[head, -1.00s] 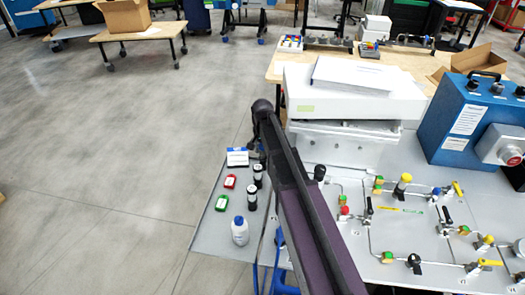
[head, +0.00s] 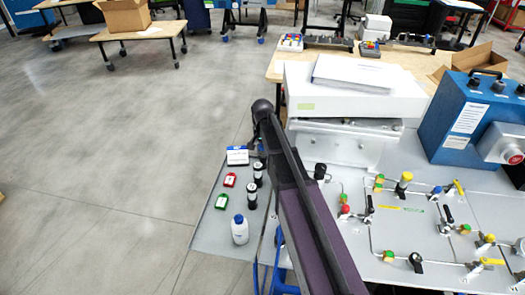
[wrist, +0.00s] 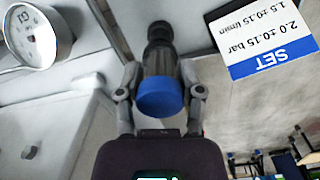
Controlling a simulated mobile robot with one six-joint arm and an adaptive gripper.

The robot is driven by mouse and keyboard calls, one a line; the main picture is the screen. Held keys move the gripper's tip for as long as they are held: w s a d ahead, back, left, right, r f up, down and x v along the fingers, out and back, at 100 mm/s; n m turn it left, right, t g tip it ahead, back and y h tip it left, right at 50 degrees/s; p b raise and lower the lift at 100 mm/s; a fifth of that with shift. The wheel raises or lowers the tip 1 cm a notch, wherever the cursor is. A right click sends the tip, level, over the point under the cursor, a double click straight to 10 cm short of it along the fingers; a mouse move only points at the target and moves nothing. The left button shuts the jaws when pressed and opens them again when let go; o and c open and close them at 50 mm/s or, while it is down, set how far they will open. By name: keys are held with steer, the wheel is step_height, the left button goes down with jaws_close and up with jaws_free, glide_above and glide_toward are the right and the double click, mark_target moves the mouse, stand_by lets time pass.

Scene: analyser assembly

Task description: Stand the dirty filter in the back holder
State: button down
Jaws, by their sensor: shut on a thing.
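My gripper (wrist: 160,72) is shut on the dirty filter (wrist: 160,66), seen in the wrist view as a dark grey body with a blue cap (wrist: 160,98) facing the camera. A black part (wrist: 159,34) lies beyond it; I cannot tell whether it belongs to the filter or to a holder. In the head view my arm mostly hides the gripper. Two black cylindrical pieces with pale tops, a back one (head: 258,175) and a front one (head: 252,199), stand on the grey side shelf (head: 213,236). I cannot tell whether these are holders or filters.
A SET sign (head: 237,156) stands at the shelf's back, beside a red tag (head: 230,180) and a green tag (head: 222,201). The white analyser (head: 345,148) and valve panel (head: 400,222) lie right. A gauge (wrist: 32,38) shows left in the wrist view.

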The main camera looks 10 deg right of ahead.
steer(key=shift+f+b, duration=0.3)
steer(key=shift+f, duration=0.05)
stand_by(0.3)
stand_by(0.4)
steer(key=shift+c, duration=0.8)
jaws_free()
steer(key=shift+r, duration=0.15)
